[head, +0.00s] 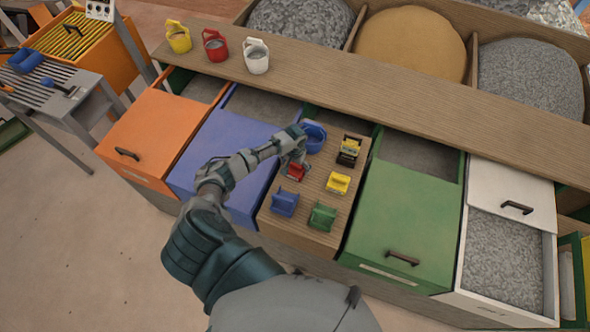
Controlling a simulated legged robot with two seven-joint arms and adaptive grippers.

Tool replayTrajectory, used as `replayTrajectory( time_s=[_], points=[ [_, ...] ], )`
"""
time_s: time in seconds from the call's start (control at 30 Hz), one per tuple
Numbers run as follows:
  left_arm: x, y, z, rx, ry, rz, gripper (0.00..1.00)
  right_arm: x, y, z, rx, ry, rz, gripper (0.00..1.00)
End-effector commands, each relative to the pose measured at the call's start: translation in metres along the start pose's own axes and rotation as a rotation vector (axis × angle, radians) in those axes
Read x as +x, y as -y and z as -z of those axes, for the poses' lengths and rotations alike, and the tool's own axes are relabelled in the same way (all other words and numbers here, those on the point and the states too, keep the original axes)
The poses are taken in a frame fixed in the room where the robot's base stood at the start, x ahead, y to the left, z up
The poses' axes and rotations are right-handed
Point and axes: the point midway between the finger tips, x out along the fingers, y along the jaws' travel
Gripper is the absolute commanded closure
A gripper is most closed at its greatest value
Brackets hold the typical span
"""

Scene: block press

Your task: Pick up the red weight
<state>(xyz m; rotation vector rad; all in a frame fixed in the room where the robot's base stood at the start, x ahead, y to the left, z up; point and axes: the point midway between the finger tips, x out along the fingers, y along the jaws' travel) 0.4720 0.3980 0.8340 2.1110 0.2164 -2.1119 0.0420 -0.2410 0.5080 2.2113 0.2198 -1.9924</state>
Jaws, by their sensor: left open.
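The red weight (296,172) is a small block on the wooden board (300,236) between the blue and green drawers. My right gripper is not in view.
Close by on the board are a yellow weight (338,183), a blue weight (285,203), a green weight (322,216) and a black-and-yellow weight (348,150). A blue bucket (314,137) stands behind. Yellow, red and white buckets (256,57) stand on the shelf.

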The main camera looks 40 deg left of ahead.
Motion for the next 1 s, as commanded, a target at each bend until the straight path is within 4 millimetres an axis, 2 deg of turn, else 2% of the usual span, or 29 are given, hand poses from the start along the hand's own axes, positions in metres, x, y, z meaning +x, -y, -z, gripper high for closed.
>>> replayTrajectory(
  time_s=[0.13,0.33,0.37,0.6,0.7,0.9,1.0],
  points=[
    [0.014,0.0,0.0,0.001,0.0,0.001,0.0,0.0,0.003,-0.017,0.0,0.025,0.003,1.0],
    [0.014,0.001,-0.001,0.001,-0.001,0.001,0.0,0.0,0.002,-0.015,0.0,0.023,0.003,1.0],
    [0.014,0.001,-0.001,0.001,-0.001,0.001,0.03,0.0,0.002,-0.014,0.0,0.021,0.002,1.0],
    [0.015,0.001,0.0,0.0,0.0,0.001,0.62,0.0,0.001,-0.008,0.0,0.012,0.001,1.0],
    [0.014,0.001,0.001,0.0,-0.002,0.0,0.84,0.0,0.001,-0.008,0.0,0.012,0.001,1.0],
    [0.013,0.001,0.001,0.0,-0.002,0.0,0.84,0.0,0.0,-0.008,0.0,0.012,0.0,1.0],
    [0.006,0.001,0.001,0.001,-0.004,-0.001,0.84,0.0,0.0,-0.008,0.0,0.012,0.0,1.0]
  ],
)
